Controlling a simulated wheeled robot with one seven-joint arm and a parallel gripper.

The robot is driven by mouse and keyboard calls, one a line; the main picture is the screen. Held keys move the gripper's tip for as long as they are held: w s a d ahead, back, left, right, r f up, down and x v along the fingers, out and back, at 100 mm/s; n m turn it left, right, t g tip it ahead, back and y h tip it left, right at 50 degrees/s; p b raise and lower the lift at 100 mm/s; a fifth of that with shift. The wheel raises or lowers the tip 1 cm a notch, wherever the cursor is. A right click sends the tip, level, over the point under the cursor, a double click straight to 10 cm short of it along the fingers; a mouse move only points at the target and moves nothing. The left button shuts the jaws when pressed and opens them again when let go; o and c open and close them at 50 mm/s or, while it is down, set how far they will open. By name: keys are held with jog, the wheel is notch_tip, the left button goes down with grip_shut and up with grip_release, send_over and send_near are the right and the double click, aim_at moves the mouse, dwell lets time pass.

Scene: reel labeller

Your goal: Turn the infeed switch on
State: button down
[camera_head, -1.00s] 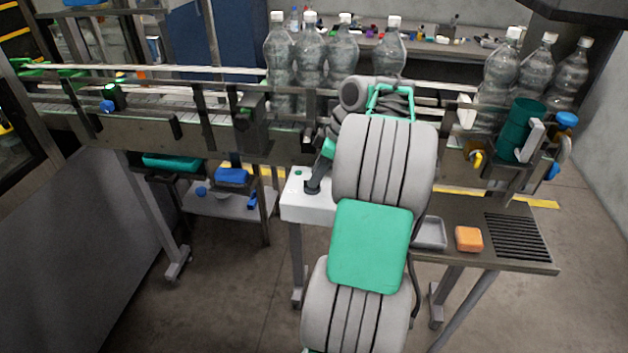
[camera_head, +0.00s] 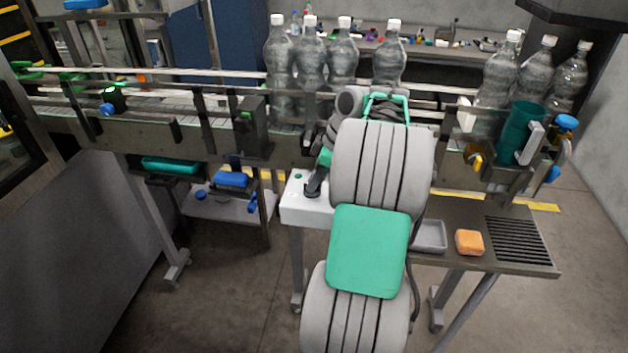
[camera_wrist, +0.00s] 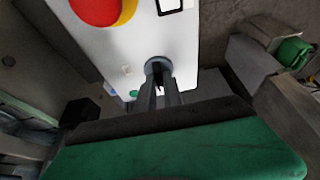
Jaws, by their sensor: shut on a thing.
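A white control box (camera_head: 305,210) stands in front of the conveyor, just left of my arm in the head view. In the wrist view its white face (camera_wrist: 125,50) carries a round dark rotary switch (camera_wrist: 157,66), seemingly the infeed switch. My gripper (camera_wrist: 160,82) is shut on the switch's knob, with both fingers close together over it. The fingers hide most of the knob, so its turned position cannot be read. In the head view my gripper (camera_head: 312,189) reaches down onto the top of the box.
A red stop button with a yellow collar (camera_wrist: 103,10) is on the same face, close to the switch. Several clear bottles (camera_head: 343,60) stand on the conveyor behind. An orange block (camera_head: 469,242) lies on the right table.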

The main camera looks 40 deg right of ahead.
jog(key=shift+f+m, duration=0.1)
jog(key=shift+m, duration=0.2)
jog(key=m+t+h+b, duration=0.1)
jog(key=m+b, duration=0.2)
jog(key=shift+a+f, duration=0.1)
jog(key=shift+a, duration=0.05)
jog(key=m+h+b, duration=0.1)
jog(key=m, duration=0.2)
jog(key=m+h+b, duration=0.1)
jog(key=m+b, duration=0.1)
jog(key=shift+a+m+h+b, duration=0.2)
jog(key=shift+m+h+b, duration=0.1)
jog(key=shift+m, duration=0.1)
jog(key=m+b, duration=0.1)
jog(key=m, duration=0.1)
jog(key=m+h+b, duration=0.1)
jog(key=m, duration=0.1)
jog(key=shift+a+m+h, duration=0.1)
jog(key=shift+m+h, duration=0.2)
jog(key=shift+r+m+g+h, duration=0.1)
jog(key=shift+m+g+h, duration=0.25)
jog(key=shift+m, duration=0.6)
jog(key=shift+r+m+g+h, duration=0.15)
jog(key=shift+m+g, duration=0.3)
jog(key=shift+m, duration=0.5)
jog(key=shift+f, duration=0.1)
jog(key=c, duration=1.5)
grip_release()
jog(key=shift+o, duration=0.2)
